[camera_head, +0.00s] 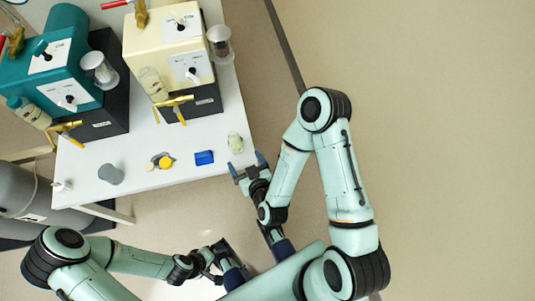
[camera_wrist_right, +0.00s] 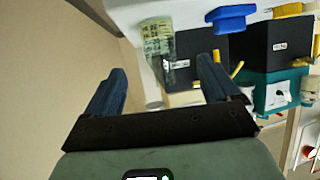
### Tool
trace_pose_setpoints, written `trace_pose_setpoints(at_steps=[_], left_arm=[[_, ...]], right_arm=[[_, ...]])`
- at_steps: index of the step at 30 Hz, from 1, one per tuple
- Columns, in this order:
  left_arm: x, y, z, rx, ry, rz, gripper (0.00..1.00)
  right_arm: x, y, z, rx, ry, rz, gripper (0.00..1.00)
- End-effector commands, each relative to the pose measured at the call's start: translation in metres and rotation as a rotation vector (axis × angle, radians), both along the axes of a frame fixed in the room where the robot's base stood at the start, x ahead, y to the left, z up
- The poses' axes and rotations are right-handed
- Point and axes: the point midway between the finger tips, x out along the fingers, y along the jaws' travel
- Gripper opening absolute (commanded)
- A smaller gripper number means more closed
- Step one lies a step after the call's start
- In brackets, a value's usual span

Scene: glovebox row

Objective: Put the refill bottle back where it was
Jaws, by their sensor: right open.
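A small translucent bottle with a pale green label, apparently the refill bottle (camera_head: 235,143), stands near the right edge of the white table (camera_head: 190,165). In the right wrist view the bottle (camera_wrist_right: 157,40) shows beyond the fingertips, roughly between their lines. My right gripper (camera_head: 248,166) is open and empty at the table's front right corner, just short of the bottle. Its two blue fingers (camera_wrist_right: 163,68) are spread in the wrist view. My left gripper (camera_head: 226,261) is low in the head view, away from the table; its jaw opening is unclear.
A cream machine (camera_head: 160,42) and a teal machine (camera_head: 35,75) stand at the back, each with a bottle and brass fitting. A blue block (camera_head: 204,157), a yellow item (camera_head: 163,160) and a grey cup (camera_head: 110,174) lie along the front. Floor is clear at right.

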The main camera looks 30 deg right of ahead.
Motion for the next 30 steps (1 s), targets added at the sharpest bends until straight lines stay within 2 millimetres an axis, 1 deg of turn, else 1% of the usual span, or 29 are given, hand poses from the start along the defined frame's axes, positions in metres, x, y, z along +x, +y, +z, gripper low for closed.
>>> trace_pose_setpoints(at_steps=[2, 4, 5, 8, 9, 11, 12, 15, 18, 21, 24, 30], left_arm=[[0.0, 0.0, 0.0, 0.0, 0.0, 0.0, 0.92], [0.0, 0.0, -0.001, 0.0, 0.0, 0.0, 0.92], [0.0, 0.0, -0.001, 0.0, -0.001, 0.0, 0.92], [0.0, 0.0, -0.001, 0.0, -0.001, 0.0, 0.92], [0.0, 0.0, 0.0, 0.001, -0.002, 0.001, 0.92], [0.001, 0.0, -0.001, 0.001, -0.002, 0.001, 0.92], [0.001, 0.0, -0.001, 0.001, -0.002, 0.001, 0.92], [0.001, 0.0, -0.001, 0.001, -0.003, 0.001, 0.92], [0.001, 0.0, 0.0, 0.001, -0.003, 0.001, 0.92], [0.001, 0.0, 0.0, 0.001, -0.003, 0.001, 0.92], [0.001, 0.0, 0.0, 0.001, -0.003, 0.001, 0.92], [0.001, 0.0, 0.0, 0.001, -0.003, 0.001, 0.92]], right_arm=[[-0.003, 0.0, -0.011, 0.022, 0.042, 0.008, 0.89], [-0.009, 0.001, -0.03, 0.063, 0.117, 0.023, 0.89], [-0.014, 0.001, -0.04, 0.088, 0.162, 0.03, 0.89], [-0.036, 0.002, -0.079, 0.186, 0.347, 0.046, 0.89], [-0.049, 0.001, -0.095, 0.229, 0.435, 0.047, 0.89], [-0.071, -0.001, -0.118, 0.293, 0.575, 0.038, 0.89], [-0.088, -0.002, -0.131, 0.335, 0.668, 0.028, 0.89], [-0.128, -0.007, -0.154, 0.418, 0.879, -0.012, 0.89], [-0.161, -0.012, -0.165, 0.472, 1.038, -0.053, 0.89], [-0.18, -0.015, -0.169, 0.502, 1.133, -0.084, 0.89], [-0.188, -0.016, -0.169, 0.514, 1.173, -0.095, 0.89], [-0.189, -0.015, -0.169, 0.514, 1.175, -0.095, 0.89]])
